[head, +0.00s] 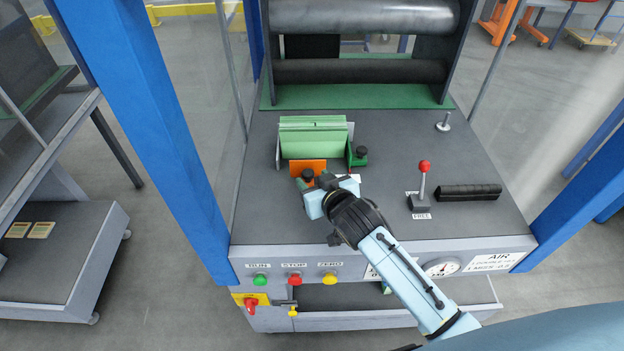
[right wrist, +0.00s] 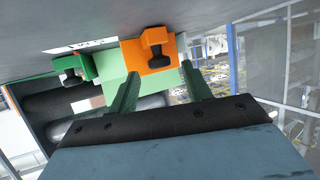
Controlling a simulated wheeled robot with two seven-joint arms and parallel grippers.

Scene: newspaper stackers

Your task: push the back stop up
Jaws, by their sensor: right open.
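An orange stop (head: 308,165) with a black knob stands on the grey deck, at the near side of a light green block (head: 313,138). A darker green stop (head: 357,157) with a black knob stands at the block's right side. No label I can read says which is the back stop. My right gripper (head: 322,185) is open, just on the near side of the orange stop. In the right wrist view its two green fingers (right wrist: 160,90) are apart, with the orange stop (right wrist: 150,54) beyond and between them, apparently untouched. The left gripper is not in view.
A red-topped lever (head: 424,180) and a black ribbed grip (head: 469,192) are to the right on the deck. Dark rollers (head: 360,71) stand behind. Run, stop and zero buttons (head: 295,279) line the front panel. A blue post (head: 150,130) stands at left.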

